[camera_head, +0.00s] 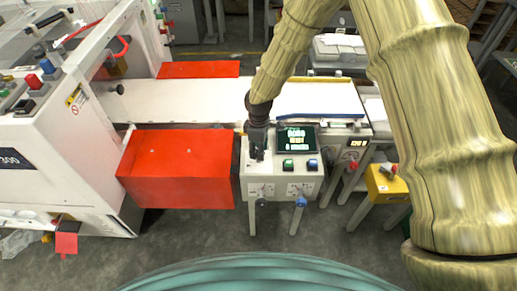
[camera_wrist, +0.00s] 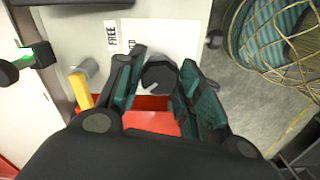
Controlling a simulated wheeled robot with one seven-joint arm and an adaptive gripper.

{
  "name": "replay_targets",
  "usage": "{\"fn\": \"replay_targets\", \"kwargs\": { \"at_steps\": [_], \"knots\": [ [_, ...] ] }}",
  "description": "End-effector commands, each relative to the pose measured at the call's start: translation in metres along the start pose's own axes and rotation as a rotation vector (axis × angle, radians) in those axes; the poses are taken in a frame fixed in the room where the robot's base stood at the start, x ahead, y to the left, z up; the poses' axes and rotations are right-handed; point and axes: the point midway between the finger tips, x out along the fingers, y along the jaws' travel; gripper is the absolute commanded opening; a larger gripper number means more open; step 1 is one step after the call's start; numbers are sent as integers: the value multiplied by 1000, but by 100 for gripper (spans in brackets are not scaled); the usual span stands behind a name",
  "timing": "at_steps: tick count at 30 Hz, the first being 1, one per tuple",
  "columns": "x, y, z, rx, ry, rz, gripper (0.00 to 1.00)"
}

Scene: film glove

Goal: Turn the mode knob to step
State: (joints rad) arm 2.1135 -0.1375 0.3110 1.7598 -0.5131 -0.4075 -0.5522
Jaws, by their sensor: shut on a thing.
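The mode knob (camera_wrist: 160,74) is a dark round knob on a pale panel, seen in the wrist view between my two fingers. My gripper (camera_wrist: 158,88) is shut on it, with a dark teal finger at either side. A label reading FREE (camera_wrist: 112,34) stands beyond the knob. A second label is mostly hidden behind the left finger, so I cannot read it whole. In the head view my gripper (camera_head: 257,156) points down onto the left part of the white control box (camera_head: 278,180). The knob is hidden there by the gripper.
A red block (camera_head: 178,165) stands close on the left. A yellow box (camera_head: 384,182) stands to the right.

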Motion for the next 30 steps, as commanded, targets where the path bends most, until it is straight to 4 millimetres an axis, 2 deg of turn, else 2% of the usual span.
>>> {"fn": "replay_targets", "kwargs": {
  "at_steps": [2,3,6,15,19,23,30],
  "knots": [
    [-1,1,0,0,0,2,12],
    [-1,1,0,0,0,2,43],
    [0,1,0,0,0,1,58],
    [-1,0,0,-1,0,0,58],
    [-7,1,0,0,0,1,58],
    [-24,1,0,0,2,3,58],
    [-68,1,0,0,2,2,58]
  ]
}}
